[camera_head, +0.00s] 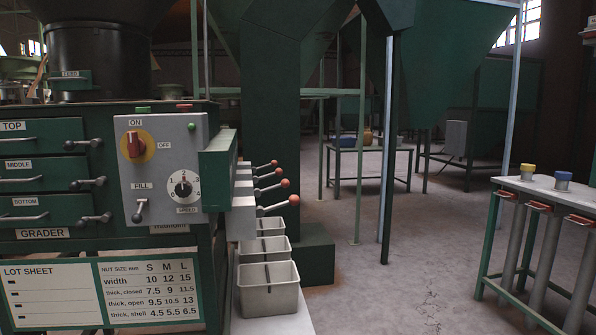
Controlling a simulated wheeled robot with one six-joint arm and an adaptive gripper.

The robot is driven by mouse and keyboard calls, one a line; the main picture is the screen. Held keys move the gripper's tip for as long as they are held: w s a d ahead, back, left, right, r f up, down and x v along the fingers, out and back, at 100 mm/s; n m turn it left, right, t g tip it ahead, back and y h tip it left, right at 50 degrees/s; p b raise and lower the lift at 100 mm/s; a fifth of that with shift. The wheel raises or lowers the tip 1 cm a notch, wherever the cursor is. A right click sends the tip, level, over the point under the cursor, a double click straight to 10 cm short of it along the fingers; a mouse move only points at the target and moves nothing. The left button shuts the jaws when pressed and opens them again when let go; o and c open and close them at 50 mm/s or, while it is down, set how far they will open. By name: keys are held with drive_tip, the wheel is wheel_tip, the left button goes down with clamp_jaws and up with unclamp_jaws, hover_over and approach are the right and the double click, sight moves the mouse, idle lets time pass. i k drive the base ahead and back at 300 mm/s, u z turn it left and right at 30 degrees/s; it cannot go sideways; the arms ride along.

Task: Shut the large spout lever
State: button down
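Several spout levers with orange-red knobs stick out to the right from the side of the green grader machine. The nearest lever (279,206) ends in the largest-looking knob, and the others (271,188) recede behind it. All slant slightly upward to the right. I see no size label on them, so I cannot tell which is the large spout's lever or whether any is open or shut. Grey bins stand below, the nearest one (268,296) and another behind it (264,258). My gripper is not in view.
The grader's control panel (164,170) and lot sheet board (105,292) are at left. A green post (271,130) rises behind the levers. A white-topped table (548,190) with tubes stands at right. The concrete floor (400,270) between is clear.

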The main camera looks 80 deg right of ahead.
sight(274, 163)
drive_tip(key=k, duration=0.4)
drive_tip(key=z, duration=3)
drive_tip(key=i, duration=0.7)
drive_tip(key=z, duration=0.8)
drive_tip(key=i, duration=1.75)
drive_tip(key=u, duration=1.15)
drive_tip(key=i, duration=0.5)
drive_tip(key=u, duration=0.4)
